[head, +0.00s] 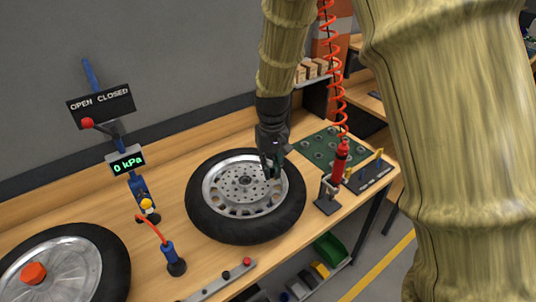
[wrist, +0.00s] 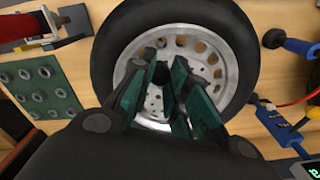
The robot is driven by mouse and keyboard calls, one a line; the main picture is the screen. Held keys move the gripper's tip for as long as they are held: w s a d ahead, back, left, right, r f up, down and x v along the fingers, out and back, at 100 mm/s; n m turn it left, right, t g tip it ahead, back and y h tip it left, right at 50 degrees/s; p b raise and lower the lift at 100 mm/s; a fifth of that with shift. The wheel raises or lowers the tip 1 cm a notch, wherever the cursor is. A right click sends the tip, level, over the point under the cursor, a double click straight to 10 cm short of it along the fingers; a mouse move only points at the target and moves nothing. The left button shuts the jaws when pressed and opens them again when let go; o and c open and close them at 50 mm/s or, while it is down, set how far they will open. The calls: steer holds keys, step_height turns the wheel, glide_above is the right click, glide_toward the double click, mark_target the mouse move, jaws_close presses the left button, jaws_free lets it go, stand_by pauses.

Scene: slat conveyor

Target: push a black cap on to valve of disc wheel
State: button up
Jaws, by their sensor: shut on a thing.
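A wheel (head: 203,212) with a black tyre and a silver disc full of holes lies flat in the middle of the bench; it also fills the upper middle of the wrist view (wrist: 112,50). My gripper (head: 274,172) is over the right part of this wheel's disc, pointing down. In the wrist view my gripper (wrist: 160,80) has its green-padded fingers around a small black cap (wrist: 161,73). The wheel's valve is not clear in either view, and I cannot tell whether the cap touches anything.
Another wheel (head: 112,250) with a red-orange hub lies at left. A gauge stand (head: 127,163) reads 0 kPa beneath an OPEN CLOSED sign (head: 101,105). A green mat (head: 318,146) with round pieces, a red tool (head: 340,160) on a coiled hose and a blue-handled tool (head: 172,257) surround the middle wheel.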

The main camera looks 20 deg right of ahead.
mark_target(271, 197)
steer(key=shift+s+a, duration=0.1)
steer(key=shift+s, duration=0.15)
steer(key=shift+w+f+b, duration=0.25)
steer(key=shift+f+b, duration=0.15)
steer(key=shift+f, duration=0.6)
steer(key=shift+s+f+b, duration=0.25)
steer(key=shift+f+b, duration=0.7)
steer(key=shift+f, duration=0.3)
steer(key=shift+w+f+b, duration=0.15)
steer(key=shift+f+b, duration=0.4)
steer(key=shift+f, duration=1.3)
steer(key=shift+f+b, duration=0.35)
steer(key=shift+f, duration=0.45)
steer(key=o, duration=0.7)
steer(key=shift+o, duration=0.2)
steer(key=shift+r, duration=0.15)
